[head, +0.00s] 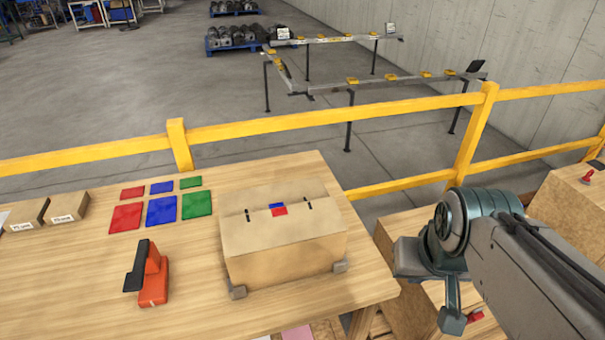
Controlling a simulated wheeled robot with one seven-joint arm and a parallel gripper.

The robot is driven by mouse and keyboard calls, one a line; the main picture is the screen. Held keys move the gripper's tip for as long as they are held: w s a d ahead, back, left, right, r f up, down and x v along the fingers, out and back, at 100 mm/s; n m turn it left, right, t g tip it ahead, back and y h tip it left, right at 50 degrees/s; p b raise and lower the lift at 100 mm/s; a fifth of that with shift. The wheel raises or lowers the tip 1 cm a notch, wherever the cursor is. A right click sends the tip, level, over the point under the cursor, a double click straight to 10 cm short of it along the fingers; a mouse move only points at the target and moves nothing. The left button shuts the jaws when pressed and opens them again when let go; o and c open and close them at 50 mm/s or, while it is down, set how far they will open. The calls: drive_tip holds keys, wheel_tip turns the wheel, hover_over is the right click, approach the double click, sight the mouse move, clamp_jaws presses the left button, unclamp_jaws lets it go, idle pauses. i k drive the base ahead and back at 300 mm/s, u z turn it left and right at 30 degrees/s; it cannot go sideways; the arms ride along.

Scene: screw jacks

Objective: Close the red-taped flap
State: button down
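A cardboard box (285,258) stands on the wooden table, held between small grey corner blocks. Its top flaps look folded down or nearly so; small tilts cannot be told from here. A red tape piece (279,212) and a blue tape piece (276,205) lie against each other at the middle of the top. The red tape is on the near flap (285,229), the blue on the far side. My gripper (432,295) is to the right of the box, beyond the table's right edge, apart from it. Its finger opening is not clear, and I see nothing held.
An orange and black tool (152,275), likely a tape dispenser, stands left of the box. Coloured squares (161,210) and small boxes (67,207) lie farther left. A yellow railing (330,116) runs behind the table (90,285). Wooden crates stand at right.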

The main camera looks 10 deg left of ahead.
sight(251, 233)
drive_tip(key=z, duration=1.3)
drive_tip(key=k, duration=0.35)
drive_tip(key=u, duration=1.5)
drive_tip(key=i, duration=0.5)
